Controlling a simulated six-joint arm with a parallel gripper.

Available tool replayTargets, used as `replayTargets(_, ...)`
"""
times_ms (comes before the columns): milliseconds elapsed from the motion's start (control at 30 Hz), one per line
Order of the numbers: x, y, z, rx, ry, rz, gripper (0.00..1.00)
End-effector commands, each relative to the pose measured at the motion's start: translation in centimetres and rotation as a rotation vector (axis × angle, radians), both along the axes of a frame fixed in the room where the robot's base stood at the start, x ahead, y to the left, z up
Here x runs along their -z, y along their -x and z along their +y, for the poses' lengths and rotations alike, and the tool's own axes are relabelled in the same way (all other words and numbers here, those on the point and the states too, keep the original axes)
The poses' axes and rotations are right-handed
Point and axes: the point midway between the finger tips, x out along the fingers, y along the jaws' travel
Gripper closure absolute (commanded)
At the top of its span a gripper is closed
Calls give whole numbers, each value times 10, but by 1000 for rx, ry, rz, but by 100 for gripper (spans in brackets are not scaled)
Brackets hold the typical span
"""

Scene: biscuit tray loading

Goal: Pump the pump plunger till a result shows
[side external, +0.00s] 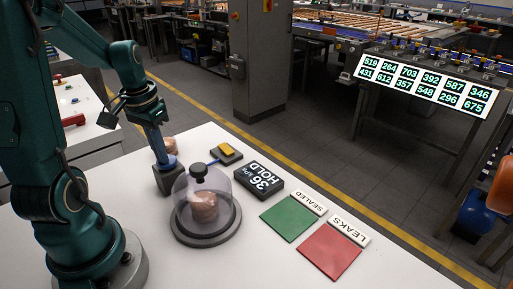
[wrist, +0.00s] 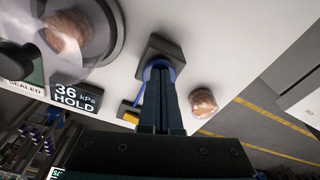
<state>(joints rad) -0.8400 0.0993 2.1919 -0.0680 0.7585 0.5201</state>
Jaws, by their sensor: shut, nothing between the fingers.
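The pump is a dark block (side external: 168,183) with a blue plunger (side external: 170,162) on top, left of the bell jar on the white table. It also shows in the wrist view as a dark block (wrist: 155,46) with a blue part around my fingertips. My gripper (side external: 162,157) is shut and empty, pointing down at the plunger; whether it touches or is just above cannot be told. The display (side external: 260,181) reads "36 kPa HOLD"; it also shows in the wrist view (wrist: 77,97). A clear bell jar (side external: 184,211) with a black knob covers a round brownish item (side external: 204,206).
A second round brownish item (wrist: 203,102) lies near the pump. A yellow button on a dark base (side external: 227,150) is behind the jar, near a blue tube (side external: 214,162). A green SEALED pad (side external: 288,221) and red LEAKS pad (side external: 329,255) lie right. A number board (side external: 424,84) stands beyond.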

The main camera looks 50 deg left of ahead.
Motion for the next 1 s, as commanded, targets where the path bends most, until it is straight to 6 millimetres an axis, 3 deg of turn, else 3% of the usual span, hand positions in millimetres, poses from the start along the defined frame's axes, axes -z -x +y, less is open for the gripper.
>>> replayTargets(233,-8,25,-10,-2,3,4,100)
replayTargets(600,-11,26,-10,1,2,2,100)
replayTargets(1000,-53,30,-11,0,-1,1,100)
